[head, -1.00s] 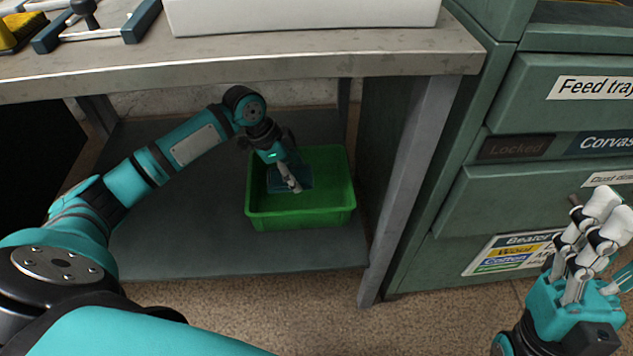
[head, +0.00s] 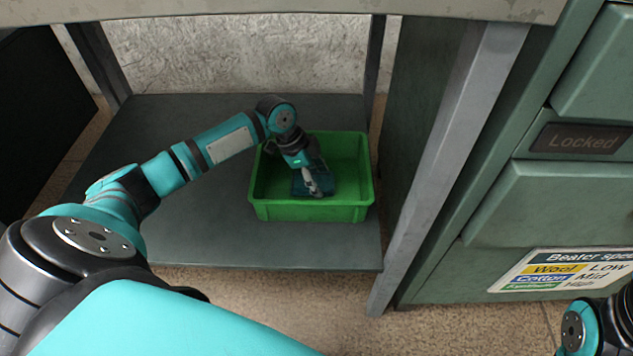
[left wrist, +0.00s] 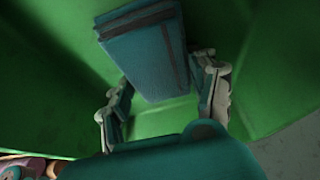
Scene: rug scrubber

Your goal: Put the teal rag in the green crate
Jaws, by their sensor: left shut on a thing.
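The green crate (head: 312,212) stands on the lower shelf under the bench. The teal rag (head: 299,188) is inside the crate, partly hidden by my left gripper (head: 319,188). In the left wrist view the rag (left wrist: 143,58) is a folded teal block with a dark stripe, between the two fingers of my left gripper (left wrist: 165,98). The gripper is shut on it, with the crate's green walls (left wrist: 60,110) around. I cannot tell if the rag touches the crate floor. Of my right arm only a part shows at the bottom right; its gripper is out of view.
The grey shelf (head: 200,230) is bare left of the crate. The bench top (head: 280,8) hangs over it. A metal leg (head: 450,160) stands right of the crate, beside a green drawer cabinet (head: 540,205).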

